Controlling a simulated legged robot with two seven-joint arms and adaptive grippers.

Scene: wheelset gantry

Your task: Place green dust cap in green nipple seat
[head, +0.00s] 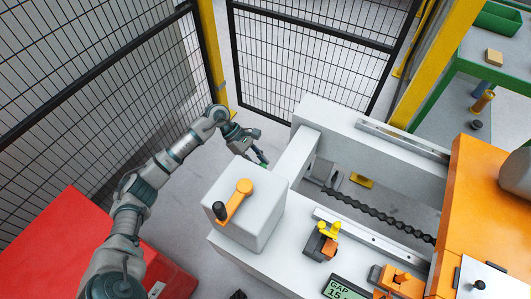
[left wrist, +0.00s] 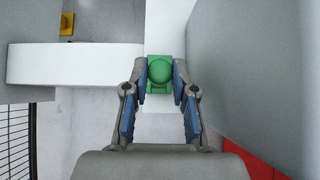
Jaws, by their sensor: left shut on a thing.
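My left gripper (head: 259,156) is shut on the green dust cap (head: 264,164), in the gap behind the light grey box with the orange lever. In the left wrist view the cap (left wrist: 160,69) shows a round green dome with squarish green parts around it, between the two fingertips (left wrist: 160,78). A pale surface lies beyond it; I cannot tell whether the cap touches anything. I cannot make out a separate green nipple seat in either view. My right gripper is not in view.
The grey box (head: 245,215) with an orange lever stands close to my left gripper. The white gantry frame (head: 370,140) lies to the right, with a dark chain (head: 380,217) and a yellow-and-black clamp (head: 322,240). Mesh fencing (head: 300,65) stands behind. A red cabinet (head: 65,245) is at lower left.

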